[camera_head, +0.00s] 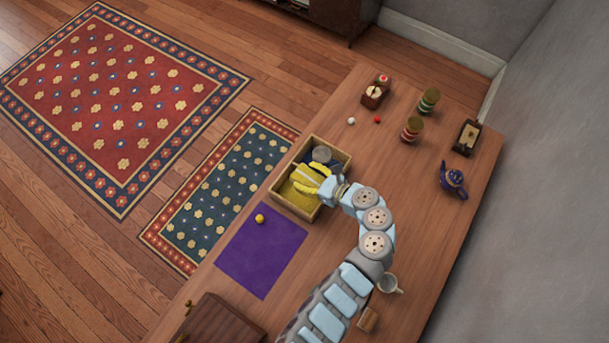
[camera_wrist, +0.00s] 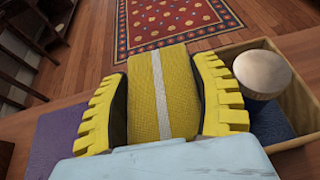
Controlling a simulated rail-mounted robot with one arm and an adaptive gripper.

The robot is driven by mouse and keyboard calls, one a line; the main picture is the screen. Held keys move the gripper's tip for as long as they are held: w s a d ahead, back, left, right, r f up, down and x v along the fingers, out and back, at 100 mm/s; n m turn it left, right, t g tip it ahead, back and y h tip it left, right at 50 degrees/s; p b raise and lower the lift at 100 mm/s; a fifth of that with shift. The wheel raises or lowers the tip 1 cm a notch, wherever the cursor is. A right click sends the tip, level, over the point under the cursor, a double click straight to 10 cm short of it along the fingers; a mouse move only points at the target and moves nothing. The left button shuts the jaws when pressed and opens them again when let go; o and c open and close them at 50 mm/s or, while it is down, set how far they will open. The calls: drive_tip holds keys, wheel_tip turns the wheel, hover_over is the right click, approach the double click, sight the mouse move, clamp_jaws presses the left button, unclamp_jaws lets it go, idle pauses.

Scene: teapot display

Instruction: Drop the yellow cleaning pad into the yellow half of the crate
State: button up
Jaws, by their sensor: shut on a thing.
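My gripper (camera_head: 314,179) is over the wooden crate (camera_head: 290,209). Its yellow fingers are shut on the yellow cleaning pad (camera_wrist: 147,95), which has a pale stripe and fills the gap between them in the wrist view. The pad is small and partly hidden in the head view. The yellow half (camera_head: 290,192) of the crate is on the lower left, below and beside the gripper. The blue half (camera_wrist: 270,124) is on the other side and holds a round, pale-topped object (camera_wrist: 263,72). I cannot tell the pad's exact height over the crate.
A purple mat (camera_head: 260,250) with a small yellow ball (camera_head: 259,218) lies beside the crate. A white cup (camera_head: 388,283) is near my arm. A brown box (camera_head: 220,322) sits at the bottom.

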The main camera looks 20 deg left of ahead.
drive_tip(key=shift+s+a+f, duration=0.2)
drive_tip(key=shift+a+f, duration=0.05)
drive_tip(key=shift+f, duration=0.1)
wheel_tip(320, 180, down, 6)
drive_tip(key=b, duration=0.8)
drive_tip(key=shift+d+r, duration=0.1)
drive_tip(key=shift+w, duration=0.1)
drive_tip(key=shift+r, duration=0.1)
drive_tip(key=o, duration=1.2)
drive_tip(key=v, duration=1.2)
